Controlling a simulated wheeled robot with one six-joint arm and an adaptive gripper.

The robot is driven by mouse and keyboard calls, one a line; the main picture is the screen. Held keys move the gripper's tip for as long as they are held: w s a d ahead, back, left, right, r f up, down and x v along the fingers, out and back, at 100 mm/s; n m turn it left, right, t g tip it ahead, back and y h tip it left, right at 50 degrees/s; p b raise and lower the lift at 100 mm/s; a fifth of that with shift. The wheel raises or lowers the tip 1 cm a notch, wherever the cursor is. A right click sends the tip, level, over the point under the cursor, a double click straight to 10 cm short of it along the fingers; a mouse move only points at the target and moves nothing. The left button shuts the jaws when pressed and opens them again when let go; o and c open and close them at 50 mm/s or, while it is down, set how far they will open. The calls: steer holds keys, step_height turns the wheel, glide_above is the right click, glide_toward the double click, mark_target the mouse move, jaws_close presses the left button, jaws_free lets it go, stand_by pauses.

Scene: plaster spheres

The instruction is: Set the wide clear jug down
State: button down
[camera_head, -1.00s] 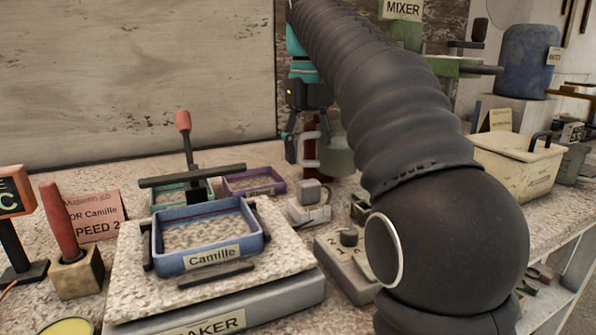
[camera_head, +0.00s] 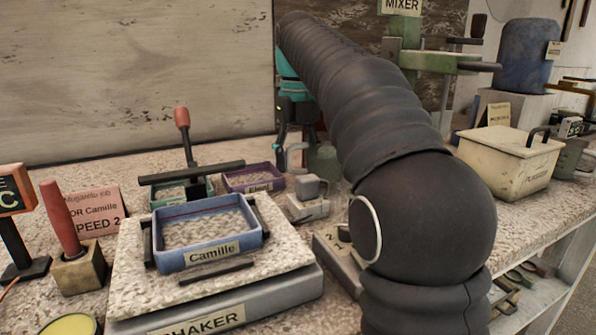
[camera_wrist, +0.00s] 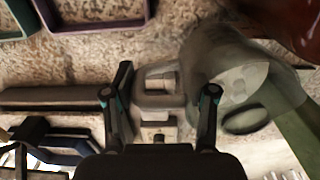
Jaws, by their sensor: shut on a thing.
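The wide clear jug (camera_head: 325,162) is a smoky greenish see-through vessel just beyond my arm, with its right side hidden by the arm. A pale handle shows on its left. In the wrist view the jug (camera_wrist: 232,75) lies at the right, against the right finger. My gripper (camera_wrist: 160,95) is shut on the jug, its fingers apart with a pale squarish loop between them. I cannot tell if that loop is the handle or something behind. In the head view my gripper (camera_head: 281,140) is partly hidden. Whether the jug's base touches the bench is unclear.
A purple tray (camera_head: 233,185) and a small grey device (camera_head: 308,207) stand near the jug. The shaker (camera_head: 300,283) carries a blue Camille tray (camera_head: 167,257). A cream lidded box (camera_head: 490,160) stands right of my arm. A dark red object (camera_wrist: 300,22) is close to the jug.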

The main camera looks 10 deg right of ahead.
steer(key=shift+f+b, duration=0.3)
steer(key=shift+f, duration=1.1)
steer(key=shift+c, duration=1.7)
jaws_free()
steer(key=shift+r+p, duration=0.4)
steer(key=shift+r, duration=3.3)
